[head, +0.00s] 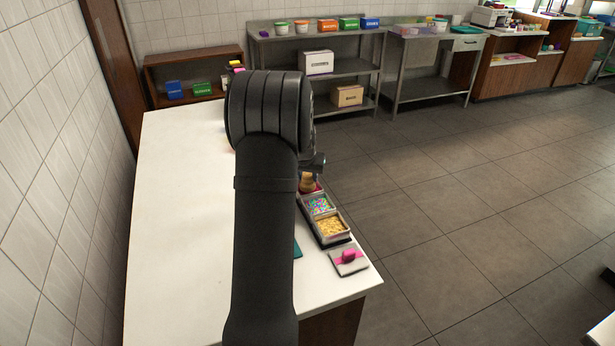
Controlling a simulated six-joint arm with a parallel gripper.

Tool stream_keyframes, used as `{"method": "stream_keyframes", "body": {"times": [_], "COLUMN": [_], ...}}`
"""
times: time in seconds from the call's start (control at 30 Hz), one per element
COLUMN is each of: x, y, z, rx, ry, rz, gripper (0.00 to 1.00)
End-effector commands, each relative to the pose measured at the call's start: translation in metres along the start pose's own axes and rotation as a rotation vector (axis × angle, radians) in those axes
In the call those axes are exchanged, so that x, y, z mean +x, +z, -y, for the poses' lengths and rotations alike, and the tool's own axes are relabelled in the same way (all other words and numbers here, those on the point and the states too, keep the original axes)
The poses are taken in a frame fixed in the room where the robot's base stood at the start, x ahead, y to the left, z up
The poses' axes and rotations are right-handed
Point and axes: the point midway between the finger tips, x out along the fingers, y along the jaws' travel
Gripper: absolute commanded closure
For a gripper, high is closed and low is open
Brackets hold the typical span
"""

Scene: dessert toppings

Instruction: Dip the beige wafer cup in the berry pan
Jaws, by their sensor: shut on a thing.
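The beige wafer cup (306,184) shows just below my gripper (308,173), at the right edge of my dark arm. My gripper is small here and partly hidden, but it is shut on the wafer cup. The berry pan (318,188) shows as a small patch of red around the cup, at the far end of a row of topping pans. The cup is over or in this pan; I cannot tell whether it touches the red topping. My arm hides the left part of the pan.
Nearer in the row are a pan of multicoloured sprinkles (319,205) and a pan of yellow-orange topping (331,225). The white counter (180,220) is clear on the left.

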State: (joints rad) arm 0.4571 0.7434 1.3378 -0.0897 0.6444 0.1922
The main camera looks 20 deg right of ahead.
Motion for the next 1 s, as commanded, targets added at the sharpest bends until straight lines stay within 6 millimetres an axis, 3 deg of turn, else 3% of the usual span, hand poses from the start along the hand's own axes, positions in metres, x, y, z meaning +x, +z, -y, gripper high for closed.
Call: {"method": "stream_keyframes", "body": {"times": [1.0], "x": [-0.03], "y": [-0.013], "z": [0.0], "rx": [0.0], "ry": [0.0], "rz": [0.0], "gripper": [0.8]}}
